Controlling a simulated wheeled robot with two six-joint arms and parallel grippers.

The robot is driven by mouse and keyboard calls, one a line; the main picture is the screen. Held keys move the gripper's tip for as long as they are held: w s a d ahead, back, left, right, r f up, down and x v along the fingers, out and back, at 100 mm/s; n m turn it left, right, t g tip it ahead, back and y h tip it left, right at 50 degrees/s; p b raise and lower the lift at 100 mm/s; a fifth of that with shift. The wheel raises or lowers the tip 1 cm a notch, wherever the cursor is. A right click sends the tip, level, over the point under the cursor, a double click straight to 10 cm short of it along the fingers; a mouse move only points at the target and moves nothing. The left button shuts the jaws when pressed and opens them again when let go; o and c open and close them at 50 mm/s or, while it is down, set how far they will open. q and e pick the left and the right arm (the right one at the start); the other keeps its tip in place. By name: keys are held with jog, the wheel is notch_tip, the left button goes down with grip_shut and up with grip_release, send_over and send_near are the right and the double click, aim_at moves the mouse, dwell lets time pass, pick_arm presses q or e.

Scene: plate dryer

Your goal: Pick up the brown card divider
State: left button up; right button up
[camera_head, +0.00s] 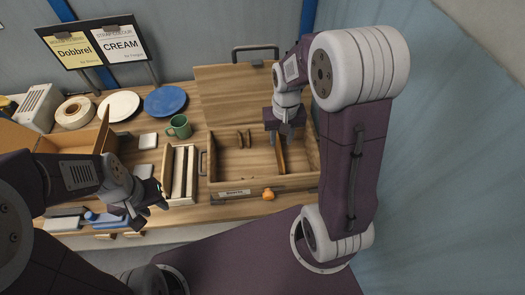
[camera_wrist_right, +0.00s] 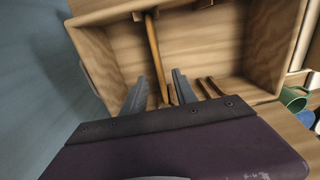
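The brown card divider (camera_head: 281,158) stands on edge inside an open wooden box (camera_head: 243,187), toward its right side. It shows in the right wrist view as a thin orange-brown strip (camera_wrist_right: 154,48) running from the box wall down between my fingers. My right gripper (camera_head: 280,137) points down into the box over the divider. In the wrist view its fingers (camera_wrist_right: 158,80) are open, one on each side of the divider, with a gap on both sides. My left gripper (camera_head: 153,198) is left of the box, away from the divider; its finger opening is unclear.
Small slotted wooden pieces (camera_head: 244,139) are fixed in the box. A narrow tray (camera_head: 180,175), green mug (camera_head: 179,127), blue plate (camera_head: 165,101) and white plate (camera_head: 119,106) stand to the left. An orange item (camera_head: 268,194) is at the box front. The box's wooden lid (camera_head: 232,92) is raised behind.

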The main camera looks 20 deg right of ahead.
aim_at(281, 150)
jog(key=shift+d+f, duration=0.1)
jog(key=shift+f, duration=0.25)
jog(key=shift+s+d, duration=0.1)
notch_tip(281, 150, down, 3)
jog(key=shift+s+f, duration=0.1)
jog(key=shift+f, duration=0.45)
notch_tip(281, 150, down, 5)
jog(key=shift+r+p, duration=0.15)
jog(key=shift+p, duration=0.15)
jog(key=shift+w+f, duration=0.2)
jog(key=shift+w, duration=0.1)
jog(key=shift+s, duration=0.1)
grip_shut()
